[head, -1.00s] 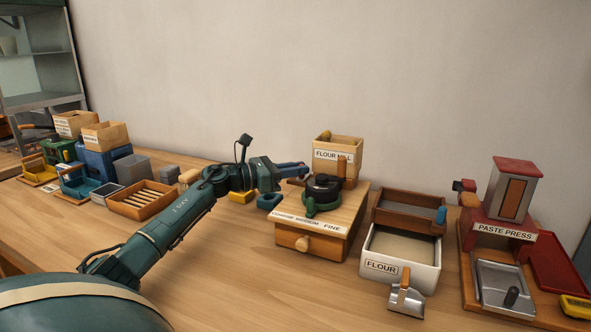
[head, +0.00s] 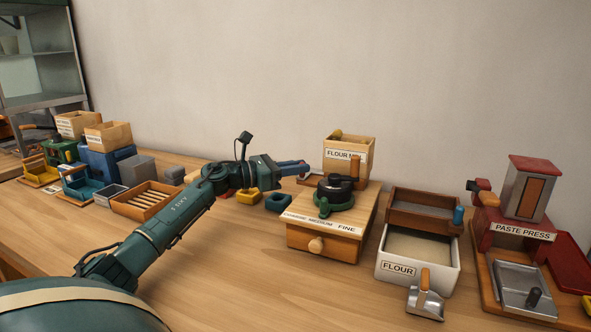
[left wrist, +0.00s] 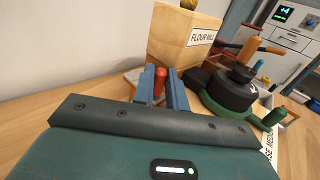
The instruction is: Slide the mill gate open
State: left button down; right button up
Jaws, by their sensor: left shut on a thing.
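The flour mill has a wooden hopper (head: 349,156) labelled FLOUR MILL, a black and green grinding head (head: 335,193) and a wooden base (head: 325,243) with a drawer. My left gripper (head: 306,168) reaches in at the hopper's left side. In the left wrist view its blue fingers (left wrist: 164,90) are shut around a red knob (left wrist: 159,82), which appears to be the gate's handle. A pale plate (left wrist: 136,78) shows beside the fingers, low by the hopper. The gate's slot is hidden. My right gripper is out of view.

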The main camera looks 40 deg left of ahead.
pick_arm(q)
jog(key=c, duration=1.5)
grip_release()
jog(key=shift+s+a, duration=0.1)
jog(key=shift+a, duration=0.2)
jog(key=shift+c, duration=0.2)
jog(key=shift+o, duration=0.7)
jog(key=shift+d, duration=0.1)
jog(key=b+v, duration=0.1)
jog(key=v, duration=1.2)
jog(key=shift+b, duration=0.3)
